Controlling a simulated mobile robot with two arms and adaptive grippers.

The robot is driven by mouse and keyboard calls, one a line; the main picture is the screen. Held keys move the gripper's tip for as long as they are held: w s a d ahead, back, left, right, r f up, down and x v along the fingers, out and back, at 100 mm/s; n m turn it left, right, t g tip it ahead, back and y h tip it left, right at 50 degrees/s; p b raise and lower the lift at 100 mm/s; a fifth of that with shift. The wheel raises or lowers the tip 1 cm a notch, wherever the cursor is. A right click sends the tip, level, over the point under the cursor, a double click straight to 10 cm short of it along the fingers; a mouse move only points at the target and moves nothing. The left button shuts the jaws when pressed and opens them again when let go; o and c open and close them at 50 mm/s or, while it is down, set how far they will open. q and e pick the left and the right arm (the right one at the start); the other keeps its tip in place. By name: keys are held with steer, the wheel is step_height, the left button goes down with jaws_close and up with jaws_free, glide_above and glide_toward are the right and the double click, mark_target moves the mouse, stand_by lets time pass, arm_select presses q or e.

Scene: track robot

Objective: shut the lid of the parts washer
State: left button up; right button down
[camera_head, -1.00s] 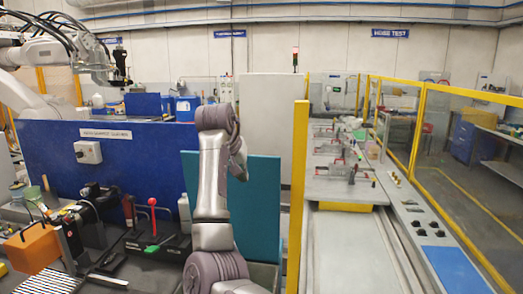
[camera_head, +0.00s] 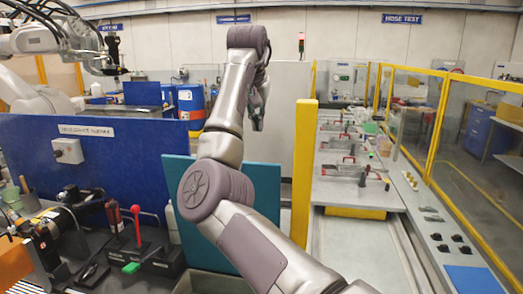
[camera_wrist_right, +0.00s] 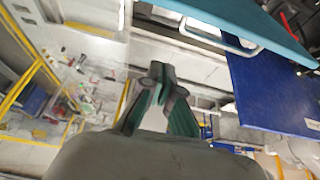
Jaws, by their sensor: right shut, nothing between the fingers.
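The teal lid (camera_head: 264,190) of the parts washer stands raised and upright in the head view, partly hidden behind my right arm. Its edge also shows at the upper right of the wrist view (camera_wrist_right: 262,28), with a silver bar handle (camera_wrist_right: 212,38) beside it. The grey washer body (camera_head: 205,284) shows only in part below the lid. My right gripper (camera_head: 257,122) is above and beyond the lid's top edge, apart from it. In the wrist view its fingers (camera_wrist_right: 158,72) are shut and empty. My left gripper is not in view.
A blue partition (camera_head: 85,165) stands left of the lid, with a bench of tools (camera_head: 130,265) before it. A yellow post (camera_head: 304,170) rises close to its right. A conveyor line (camera_head: 345,190) and yellow-framed fence lie farther right.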

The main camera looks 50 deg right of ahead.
steer(key=p+x, duration=0.4)
steer(key=x, duration=0.5)
steer(key=a, duration=0.1)
steer(key=s+a+p, duration=0.1)
steer(key=a, duration=0.1)
steer(key=s+a, duration=0.1)
steer(key=shift+a+f, duration=0.15)
steer(key=shift+a, duration=0.05)
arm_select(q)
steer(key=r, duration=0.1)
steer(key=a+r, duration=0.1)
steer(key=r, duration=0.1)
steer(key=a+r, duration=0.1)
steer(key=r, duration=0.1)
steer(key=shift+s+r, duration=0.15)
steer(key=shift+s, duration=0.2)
arm_select(e)
steer(key=shift+d+f, duration=0.15)
